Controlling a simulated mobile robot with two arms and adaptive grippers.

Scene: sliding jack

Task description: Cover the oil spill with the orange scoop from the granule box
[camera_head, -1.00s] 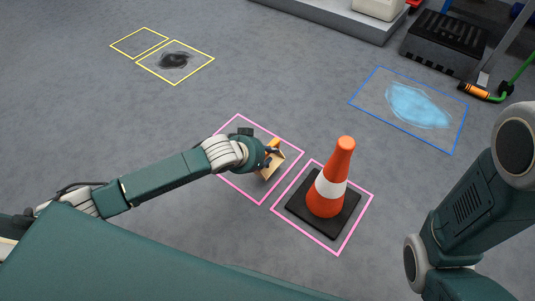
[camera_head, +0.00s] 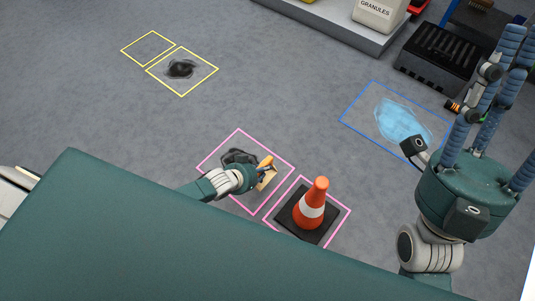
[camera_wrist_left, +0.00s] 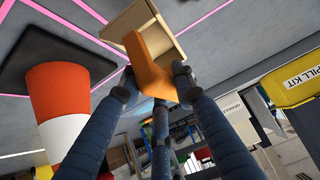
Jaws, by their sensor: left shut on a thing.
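My left gripper (camera_head: 256,171) is shut on the orange handle of a scoop (camera_head: 267,177) with a tan, box-like pan. In the left wrist view the fingers (camera_wrist_left: 155,78) close around the handle, and the scoop's pan (camera_wrist_left: 150,22) lies beyond them. Another dark spill (camera_head: 180,69) lies in a yellow square. The white granule box (camera_head: 376,14), marked GRANULES, stands at the top right. My right gripper (camera_head: 508,50) is raised, open and empty.
An orange-and-white cone (camera_head: 312,203) on a black base stands in the adjacent pink square, close to the scoop. A light blue spill (camera_head: 402,119) lies in a blue square. A black slotted box (camera_head: 437,58) stands beyond it. Grey floor between the squares is clear.

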